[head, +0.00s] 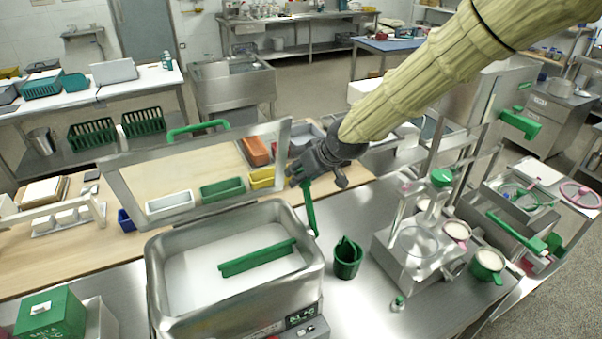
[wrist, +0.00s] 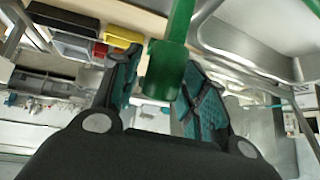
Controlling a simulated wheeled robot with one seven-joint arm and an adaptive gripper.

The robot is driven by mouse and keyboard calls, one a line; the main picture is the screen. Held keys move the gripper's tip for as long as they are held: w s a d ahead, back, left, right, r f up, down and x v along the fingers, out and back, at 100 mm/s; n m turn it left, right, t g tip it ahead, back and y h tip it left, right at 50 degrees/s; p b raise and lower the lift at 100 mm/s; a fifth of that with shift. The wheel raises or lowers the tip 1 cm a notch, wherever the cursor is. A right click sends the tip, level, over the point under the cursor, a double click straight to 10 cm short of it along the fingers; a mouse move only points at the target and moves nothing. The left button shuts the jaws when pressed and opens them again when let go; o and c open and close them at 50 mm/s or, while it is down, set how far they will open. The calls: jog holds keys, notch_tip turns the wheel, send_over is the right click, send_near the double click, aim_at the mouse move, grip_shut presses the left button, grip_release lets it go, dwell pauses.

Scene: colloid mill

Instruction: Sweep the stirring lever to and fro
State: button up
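The stirring lever is a slim green bar (head: 309,208) that rises at the right rear corner of a steel basin (head: 160,248). A long green paddle (head: 258,257) lies across the pale contents of the basin. My gripper (head: 301,180) is at the upper end of the lever, fingers pointing down at it. In the wrist view the lever's green end (wrist: 166,72) stands between the two fingers (wrist: 160,82). The fingers are spread, with a small gap at the left one. The right finger is very close to the lever; contact is unclear.
A raised steel-framed lid (head: 120,190) stands behind the basin. A green cup (head: 347,258) is on the steel bench right of the lever, with a steel apparatus (head: 418,245) further right. Green and yellow trays (head: 222,190) sit behind. Bare bench lies around the cup.

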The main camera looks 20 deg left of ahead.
jog(key=shift+s, duration=0.1)
jog(key=v, duration=1.2)
